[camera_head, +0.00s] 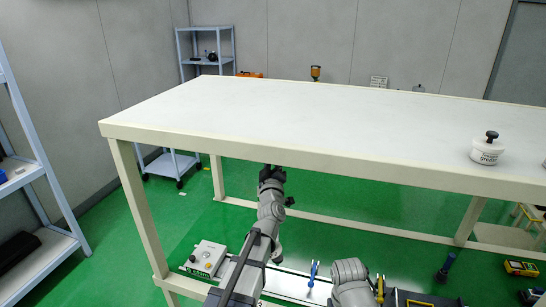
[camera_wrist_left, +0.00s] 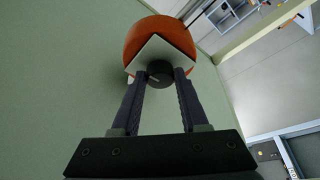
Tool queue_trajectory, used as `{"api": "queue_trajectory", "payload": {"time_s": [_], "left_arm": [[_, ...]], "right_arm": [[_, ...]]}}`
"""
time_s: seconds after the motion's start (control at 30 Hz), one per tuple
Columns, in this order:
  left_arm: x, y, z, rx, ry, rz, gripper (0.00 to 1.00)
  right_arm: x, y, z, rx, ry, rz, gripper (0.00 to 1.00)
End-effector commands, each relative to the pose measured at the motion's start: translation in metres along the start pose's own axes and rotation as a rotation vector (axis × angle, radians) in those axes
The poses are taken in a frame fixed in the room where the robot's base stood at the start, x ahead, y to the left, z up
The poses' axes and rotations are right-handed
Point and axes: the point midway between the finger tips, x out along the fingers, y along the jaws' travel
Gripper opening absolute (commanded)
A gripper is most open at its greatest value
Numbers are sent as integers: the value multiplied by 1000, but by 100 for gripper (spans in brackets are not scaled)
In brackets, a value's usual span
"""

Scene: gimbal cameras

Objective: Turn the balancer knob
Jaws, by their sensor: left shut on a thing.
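The balancer knob (camera_wrist_left: 161,70) is a small black round knob with a pale pointer line. It sits on a white diamond-set plate (camera_wrist_left: 172,48) on the front of a round orange body (camera_wrist_left: 150,32). My left gripper (camera_wrist_left: 162,76) is shut on the knob, one dark finger on each side of it. In the head view my left arm reaches forward and its dark gripper end (camera_head: 271,174) is just below the table's near edge. The knob and orange body cannot be made out there. My right gripper is not in view.
A grey box with a knob (camera_head: 205,258), a blue tool (camera_head: 312,274) and a yellow meter (camera_head: 520,268) lie in front. Shelves (camera_head: 206,48) stand behind.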

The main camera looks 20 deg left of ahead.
Motion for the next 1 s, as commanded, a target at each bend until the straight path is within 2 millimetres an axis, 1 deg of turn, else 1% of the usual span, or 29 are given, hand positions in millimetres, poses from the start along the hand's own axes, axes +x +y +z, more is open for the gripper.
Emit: {"api": "queue_trajectory", "payload": {"time_s": [0.13,0.17,0.4,0.67,0.77,0.87,1.0], "left_arm": [[0,0,-1,1,4,0,0],[0,0,-1,1,3,0,46],[0,0,-1,1,2,0,73],[0,0,0,1,1,0,74],[-4,0,0,1,1,1,74],[-13,-1,0,1,0,1,74],[-33,-1,0,1,0,1,74]], "right_arm": [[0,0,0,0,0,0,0],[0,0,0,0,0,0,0],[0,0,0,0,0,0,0],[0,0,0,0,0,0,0],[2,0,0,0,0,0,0],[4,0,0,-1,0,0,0],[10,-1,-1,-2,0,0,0]]}}
